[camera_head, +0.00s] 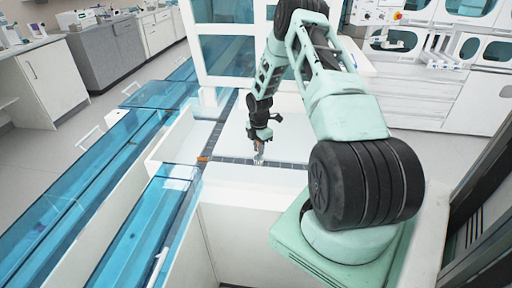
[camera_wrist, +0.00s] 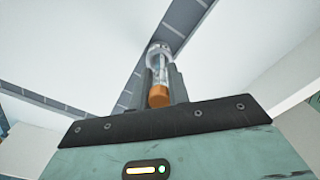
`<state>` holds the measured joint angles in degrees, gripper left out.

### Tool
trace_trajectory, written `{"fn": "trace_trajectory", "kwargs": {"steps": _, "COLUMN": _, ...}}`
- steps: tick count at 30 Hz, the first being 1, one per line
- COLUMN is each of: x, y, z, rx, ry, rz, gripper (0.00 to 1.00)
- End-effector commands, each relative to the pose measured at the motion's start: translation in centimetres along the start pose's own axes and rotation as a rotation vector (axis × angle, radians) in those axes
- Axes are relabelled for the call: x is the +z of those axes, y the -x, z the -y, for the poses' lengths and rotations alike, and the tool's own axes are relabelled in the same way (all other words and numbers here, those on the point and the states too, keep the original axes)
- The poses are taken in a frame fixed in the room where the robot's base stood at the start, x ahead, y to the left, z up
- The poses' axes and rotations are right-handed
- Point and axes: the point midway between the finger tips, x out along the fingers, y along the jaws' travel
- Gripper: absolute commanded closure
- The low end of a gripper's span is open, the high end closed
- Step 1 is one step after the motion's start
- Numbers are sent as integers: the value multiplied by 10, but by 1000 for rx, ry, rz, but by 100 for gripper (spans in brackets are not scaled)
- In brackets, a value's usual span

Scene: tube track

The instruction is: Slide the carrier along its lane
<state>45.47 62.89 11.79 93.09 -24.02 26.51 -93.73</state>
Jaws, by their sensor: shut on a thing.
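The carrier is a small round clear-and-grey holder (camera_wrist: 159,50) with an upright clear tube in it, topped by an orange cap (camera_wrist: 159,96). It is at the dark segmented lane (camera_wrist: 184,17). My gripper (camera_wrist: 160,76) has one finger on each side of the tube and is shut on it. In the head view my gripper (camera_head: 260,148) points down at the lane strip (camera_head: 285,164), near its middle. The carrier's lower part (camera_head: 259,161) shows only small there. Its underside and exact contact with the lane are hidden.
A second dark strip (camera_wrist: 35,97) meets the lane at an angle in the wrist view. A small orange piece (camera_head: 203,158) is at the lane's left end. White tray walls (camera_head: 172,138) and blue clear panels (camera_head: 150,235) stand to the left. White surface beside the lane is clear.

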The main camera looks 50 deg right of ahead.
Motion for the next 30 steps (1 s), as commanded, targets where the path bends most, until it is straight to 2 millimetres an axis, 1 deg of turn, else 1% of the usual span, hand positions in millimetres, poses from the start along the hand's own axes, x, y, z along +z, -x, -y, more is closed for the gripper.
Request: {"fn": "trace_trajectory", "kwargs": {"steps": 30, "x": 28, "y": 0, "z": 28, "rx": -1, "ry": 0, "rz": 0, "gripper": 100}}
